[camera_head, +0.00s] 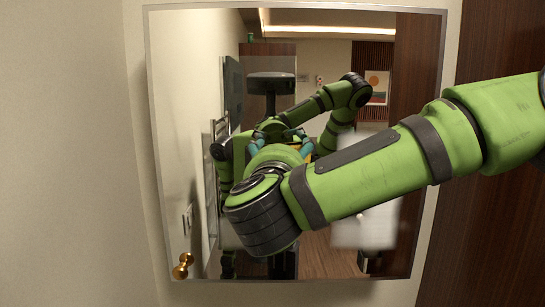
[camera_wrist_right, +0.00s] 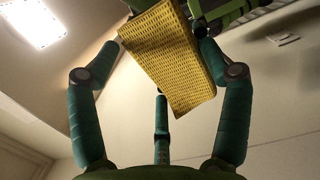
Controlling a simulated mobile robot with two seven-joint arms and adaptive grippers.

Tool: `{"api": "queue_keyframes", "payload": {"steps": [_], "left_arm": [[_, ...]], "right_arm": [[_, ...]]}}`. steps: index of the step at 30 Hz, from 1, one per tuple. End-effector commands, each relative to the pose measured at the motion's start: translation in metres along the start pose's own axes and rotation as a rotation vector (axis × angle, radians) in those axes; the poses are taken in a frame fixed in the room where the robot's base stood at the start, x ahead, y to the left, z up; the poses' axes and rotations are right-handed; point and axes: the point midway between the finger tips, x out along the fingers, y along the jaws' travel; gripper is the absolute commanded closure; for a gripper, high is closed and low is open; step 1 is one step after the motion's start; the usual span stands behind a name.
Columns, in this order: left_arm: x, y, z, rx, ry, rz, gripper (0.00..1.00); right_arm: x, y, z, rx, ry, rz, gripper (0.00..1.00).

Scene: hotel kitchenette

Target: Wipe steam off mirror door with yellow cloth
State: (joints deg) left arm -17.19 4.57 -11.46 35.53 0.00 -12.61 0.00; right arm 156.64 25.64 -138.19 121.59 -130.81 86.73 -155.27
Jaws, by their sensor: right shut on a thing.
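The mirror door (camera_head: 178,110) fills the middle of the head view, in a thin light frame. Blurred whitish patches of steam (camera_head: 365,228) show on it at lower right, with fainter ones near the arm. My right gripper (camera_head: 281,142) is in front of the mirror, partly hidden by its own wrist. In the right wrist view, my right gripper (camera_wrist_right: 160,62) has its teal fingers shut on the yellow cloth (camera_wrist_right: 168,48), a textured, folded-looking piece. In the head view only a sliver of yellow shows. I cannot tell whether the cloth touches the glass. My left gripper is not in view.
Two round brass knobs (camera_head: 183,265) show at the mirror's lower left corner. A plain pale wall (camera_head: 65,150) is on the left and a dark wood panel (camera_head: 480,240) on the right. The mirror reflects my body and the room. My right arm covers much of its right half.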

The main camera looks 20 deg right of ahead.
Motion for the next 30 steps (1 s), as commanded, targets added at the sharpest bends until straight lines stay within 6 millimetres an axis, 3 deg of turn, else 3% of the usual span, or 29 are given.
{"api": "queue_keyframes", "payload": {"steps": [6, 30], "left_arm": [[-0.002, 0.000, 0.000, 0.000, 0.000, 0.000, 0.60], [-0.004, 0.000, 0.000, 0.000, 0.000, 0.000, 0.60]], "right_arm": [[0.003, -0.001, 0.019, 0.002, -0.002, -0.001, 0.48], [0.007, -0.003, 0.061, 0.002, -0.002, 0.000, 0.48]]}}
